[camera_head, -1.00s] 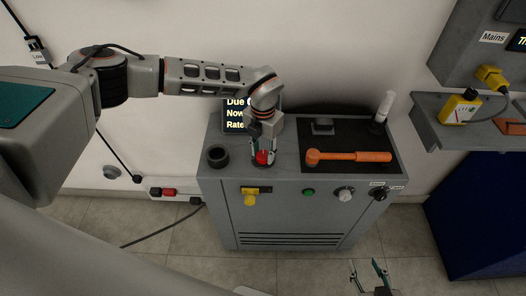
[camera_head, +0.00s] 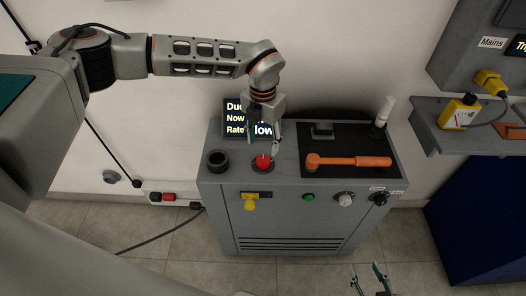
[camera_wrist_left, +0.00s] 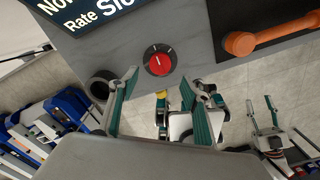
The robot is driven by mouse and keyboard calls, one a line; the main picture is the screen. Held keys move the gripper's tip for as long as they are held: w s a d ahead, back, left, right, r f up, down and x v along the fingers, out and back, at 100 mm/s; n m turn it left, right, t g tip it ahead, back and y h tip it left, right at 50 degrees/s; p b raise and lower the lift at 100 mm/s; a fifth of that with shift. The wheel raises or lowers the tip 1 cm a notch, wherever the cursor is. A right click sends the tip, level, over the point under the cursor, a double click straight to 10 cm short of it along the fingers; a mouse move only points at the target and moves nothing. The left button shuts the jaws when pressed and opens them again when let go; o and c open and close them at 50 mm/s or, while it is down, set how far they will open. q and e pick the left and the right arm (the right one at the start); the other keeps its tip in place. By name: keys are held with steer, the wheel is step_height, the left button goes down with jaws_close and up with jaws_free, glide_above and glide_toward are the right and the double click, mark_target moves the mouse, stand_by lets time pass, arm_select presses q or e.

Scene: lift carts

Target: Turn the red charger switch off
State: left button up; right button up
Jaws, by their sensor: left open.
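A round red knob (camera_head: 262,163) with a pale mark sits in a dark ring on top of the grey cabinet (camera_head: 225,190). It also shows in the left wrist view (camera_wrist_left: 159,62), uncovered. My left gripper (camera_head: 264,143) is open and empty, above and behind the knob and apart from it. In the left wrist view its fingers (camera_wrist_left: 160,82) are spread below the knob. A red switch (camera_head: 168,197) sits on a white socket strip low on the wall, left of the cabinet. My right gripper (camera_head: 368,270) is open and empty at the bottom edge.
A display (camera_head: 236,116) with "Now" and "Rate" text stands behind the knob. A black cup-like ring (camera_head: 217,160) is left of it. An orange-handled tool (camera_head: 348,161) lies on a dark mat at right. A yellow knob (camera_head: 250,202) and green button (camera_head: 309,197) are on the front.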

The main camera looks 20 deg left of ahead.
arm_select(q)
steer(key=shift+r, duration=2.3)
